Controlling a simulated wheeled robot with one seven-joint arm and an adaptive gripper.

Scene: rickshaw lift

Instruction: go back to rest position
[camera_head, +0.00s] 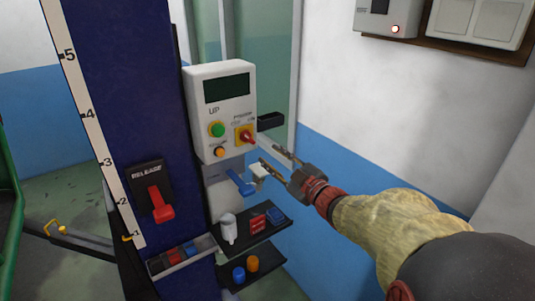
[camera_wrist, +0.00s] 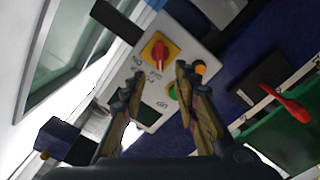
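My gripper (camera_head: 270,160) is open and empty, in front of and to the right of the white control box (camera_head: 200,88). The box has a dark display (camera_head: 227,88), a green button (camera_head: 217,129), an orange button (camera_head: 219,152) and a red rotary switch on a yellow plate (camera_head: 245,135). In the wrist view, the two fingers of my gripper (camera_wrist: 155,85) stand apart. The red switch (camera_wrist: 158,52) shows beyond and between the fingertips. The right finger partly covers the green button (camera_wrist: 172,92). I see no finger holding anything.
A blue column (camera_head: 120,60) carries a red release lever (camera_head: 160,204) and a number scale. Below the box are a blue lever (camera_head: 240,183) and black shelves (camera_head: 250,236) with small items. A wall box (camera_head: 398,18) hangs upper right. The white and blue wall on the right is clear.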

